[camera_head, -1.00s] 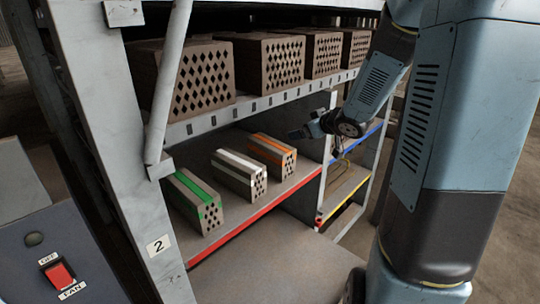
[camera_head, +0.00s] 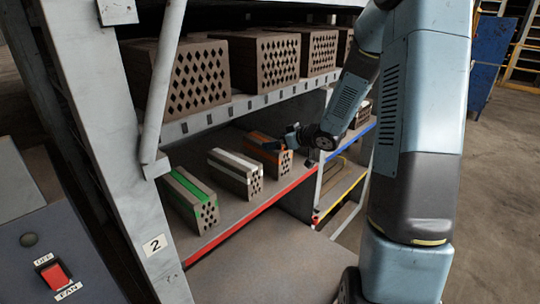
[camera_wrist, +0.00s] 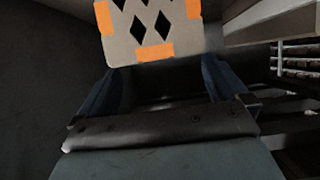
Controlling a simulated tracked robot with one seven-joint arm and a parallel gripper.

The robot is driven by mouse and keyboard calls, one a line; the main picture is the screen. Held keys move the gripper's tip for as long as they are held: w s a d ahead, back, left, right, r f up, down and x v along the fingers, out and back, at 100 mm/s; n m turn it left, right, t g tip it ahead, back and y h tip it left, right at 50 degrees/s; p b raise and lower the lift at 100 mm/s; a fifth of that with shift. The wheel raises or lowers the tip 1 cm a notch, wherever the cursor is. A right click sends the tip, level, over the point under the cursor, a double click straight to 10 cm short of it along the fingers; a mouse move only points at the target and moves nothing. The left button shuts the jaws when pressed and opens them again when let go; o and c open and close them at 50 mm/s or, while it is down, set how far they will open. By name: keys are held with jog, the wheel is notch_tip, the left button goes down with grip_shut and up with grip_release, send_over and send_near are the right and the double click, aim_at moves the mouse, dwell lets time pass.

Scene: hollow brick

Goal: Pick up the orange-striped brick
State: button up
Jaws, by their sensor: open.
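The orange-striped brick (camera_head: 266,152) lies on the red-edged shelf, the rightmost of three striped bricks. In the wrist view its end face (camera_wrist: 150,30), with diamond holes and orange patches, shows at the top, ahead of the fingers. My gripper (camera_head: 285,137) is at the right end of this brick and hides part of it in the head view. In the wrist view the two dark blue fingers of my gripper (camera_wrist: 160,84) stand apart, with the brick's end just beyond or between their tips; I cannot tell which. Contact is not visible.
A white-striped brick (camera_head: 236,172) and a green-striped brick (camera_head: 192,199) lie to the left on the same shelf. Large hollow bricks (camera_head: 180,77) stand on the shelf above. A grey post (camera_head: 115,150) is at the left. A blue-edged compartment (camera_head: 350,138) is at the right.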

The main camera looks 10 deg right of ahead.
jog(key=shift+x, duration=2.7)
jog(key=shift+r, duration=0.1)
jog(key=shift+c, duration=0.4)
jog(key=shift+w+d, duration=0.1)
grip_shut()
